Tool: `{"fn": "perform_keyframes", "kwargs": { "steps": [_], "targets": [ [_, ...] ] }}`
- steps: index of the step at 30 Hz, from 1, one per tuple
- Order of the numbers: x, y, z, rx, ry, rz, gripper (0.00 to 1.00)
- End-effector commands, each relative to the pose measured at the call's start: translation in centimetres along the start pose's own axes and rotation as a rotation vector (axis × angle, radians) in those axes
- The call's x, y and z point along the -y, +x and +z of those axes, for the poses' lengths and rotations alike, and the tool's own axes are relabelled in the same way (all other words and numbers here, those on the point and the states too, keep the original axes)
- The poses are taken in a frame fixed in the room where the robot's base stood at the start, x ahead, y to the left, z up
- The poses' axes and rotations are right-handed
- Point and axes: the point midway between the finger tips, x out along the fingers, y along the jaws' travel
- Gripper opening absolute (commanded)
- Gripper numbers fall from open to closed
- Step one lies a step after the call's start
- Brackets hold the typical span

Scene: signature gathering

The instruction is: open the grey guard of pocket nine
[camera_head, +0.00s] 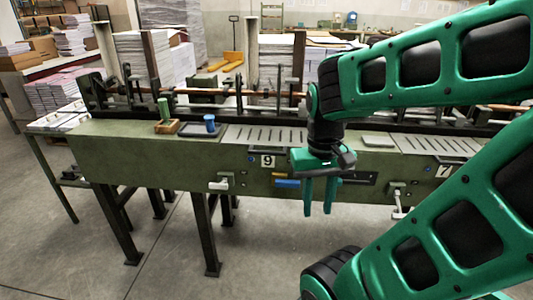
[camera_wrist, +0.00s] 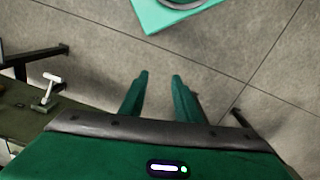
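The pocket nine label (camera_head: 268,161) is on the front face of the green machine (camera_head: 140,160), left of my gripper. A grey slotted guard (camera_head: 262,136) lies flat along the machine's top just above that label and looks closed. My gripper (camera_head: 319,208) hangs in front of the machine, to the right of the label, fingers pointing down. Its fingers are apart with nothing between them. In the wrist view my gripper (camera_wrist: 160,76) is over bare floor, and the guard does not show there.
A second slotted guard (camera_head: 432,145) is by the pocket seven label (camera_head: 443,171). White-handled levers (camera_head: 219,185) stick out of the front; one shows in the wrist view (camera_wrist: 50,80). Green (camera_head: 164,110) and blue (camera_head: 210,123) items stand on top. The floor in front is clear.

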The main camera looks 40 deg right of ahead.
Motion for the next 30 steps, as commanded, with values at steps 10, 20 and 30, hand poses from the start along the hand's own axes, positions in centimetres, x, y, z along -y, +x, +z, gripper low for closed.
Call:
{"fn": "perform_keyframes", "kwargs": {
  "steps": [10,20,30],
  "targets": [
    [-0.1,2.6,-7.5,0.047,-0.027,0.257,0.3],
    [1.1,4.6,-14.2,0.013,-0.093,0.573,0.3],
    [4.8,5.2,-20.2,-0.106,-0.205,0.936,0.3]
  ]
}}
